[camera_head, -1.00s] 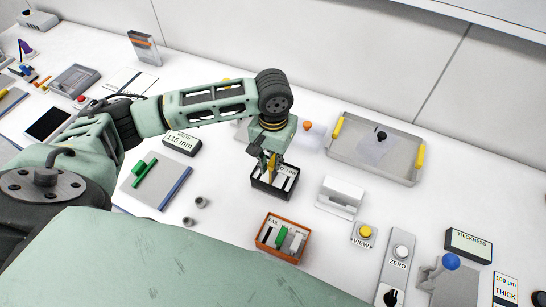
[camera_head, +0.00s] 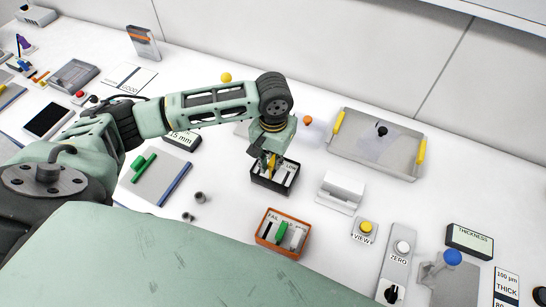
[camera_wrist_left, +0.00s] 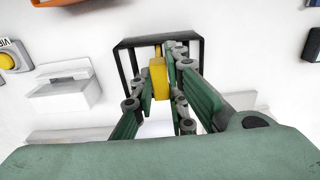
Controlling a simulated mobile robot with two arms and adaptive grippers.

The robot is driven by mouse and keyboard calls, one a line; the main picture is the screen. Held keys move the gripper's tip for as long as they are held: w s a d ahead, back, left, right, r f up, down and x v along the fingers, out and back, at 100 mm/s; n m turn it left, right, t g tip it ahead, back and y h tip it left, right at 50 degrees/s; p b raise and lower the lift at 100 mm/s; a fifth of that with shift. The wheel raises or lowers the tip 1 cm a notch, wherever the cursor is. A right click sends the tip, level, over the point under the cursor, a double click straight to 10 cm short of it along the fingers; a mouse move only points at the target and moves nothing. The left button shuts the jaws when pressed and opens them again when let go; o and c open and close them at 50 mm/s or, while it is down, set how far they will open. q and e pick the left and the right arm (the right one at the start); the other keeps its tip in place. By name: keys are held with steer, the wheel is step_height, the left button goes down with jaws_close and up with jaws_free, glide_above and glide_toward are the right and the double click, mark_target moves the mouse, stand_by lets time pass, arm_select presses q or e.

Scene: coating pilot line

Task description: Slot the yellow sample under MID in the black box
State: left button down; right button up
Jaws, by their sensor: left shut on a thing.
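The yellow sample (camera_head: 272,161) is a thin upright piece held by my left gripper (camera_head: 269,164). The gripper is shut on it and points down over the black box (camera_head: 270,185), with the sample's lower end at or inside the box's opening. Fingers and sample cover part of the box's labels, so I cannot read MID or tell which slot the sample is at. In the left wrist view, the sample (camera_wrist_left: 158,78) shows between the fingers (camera_wrist_left: 162,88), in front of the box's dark frame (camera_wrist_left: 124,62). My right gripper is not in view.
An orange box (camera_head: 264,240) with a FAIL label and a green piece stands in front. A white stand (camera_head: 340,192) is right of the black box. A grey tray (camera_head: 370,165) with yellow handles lies behind. Two small grey cylinders (camera_head: 199,197) stand to the left.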

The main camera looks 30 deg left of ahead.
arm_select(q)
steer(key=shift+s+f+b, duration=0.15)
steer(key=shift+f+b, duration=0.15)
steer(key=shift+f, duration=0.7)
steer(key=c, duration=1.7)
jaws_free()
steer(key=shift+o, duration=0.2)
steer(key=shift+r, duration=0.1)
step_height(320, 180, up, 12)
